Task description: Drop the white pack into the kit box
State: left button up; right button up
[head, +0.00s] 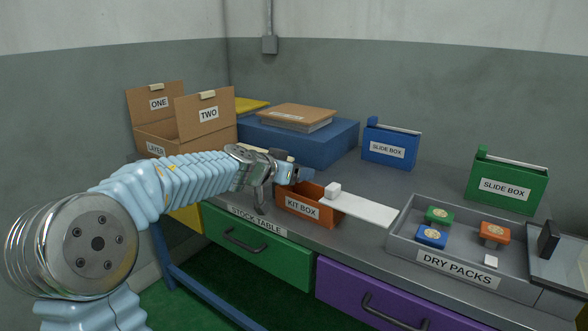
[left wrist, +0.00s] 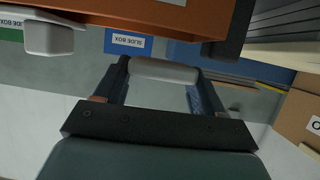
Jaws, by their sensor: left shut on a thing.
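The orange kit box (head: 281,203) stands near the table's front edge, and its side shows at the top of the left wrist view (left wrist: 150,14). My left gripper (head: 298,175) is just behind and above its left end. In the left wrist view my left gripper (left wrist: 162,80) is shut on a pale, rounded piece (left wrist: 163,71), which looks like the white pack. The head view does not show this piece clearly. A white flat strip (head: 372,209) reaches right from the kit box, with a white block (head: 333,189) at its left end. My right gripper is not in view.
The grey dry packs tray (head: 408,247) holds green, blue and orange packs and a small white piece (head: 491,261). Blue (head: 391,144) and green (head: 507,186) slide boxes stand behind. A cardboard box (head: 205,112) and a large blue block (head: 330,145) are at the back left.

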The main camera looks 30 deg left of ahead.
pick_arm(q)
jog(key=o, duration=1.1)
jog(key=p+v, duration=0.3)
jog(key=v, duration=1)
jog(key=shift+s, duration=0.4)
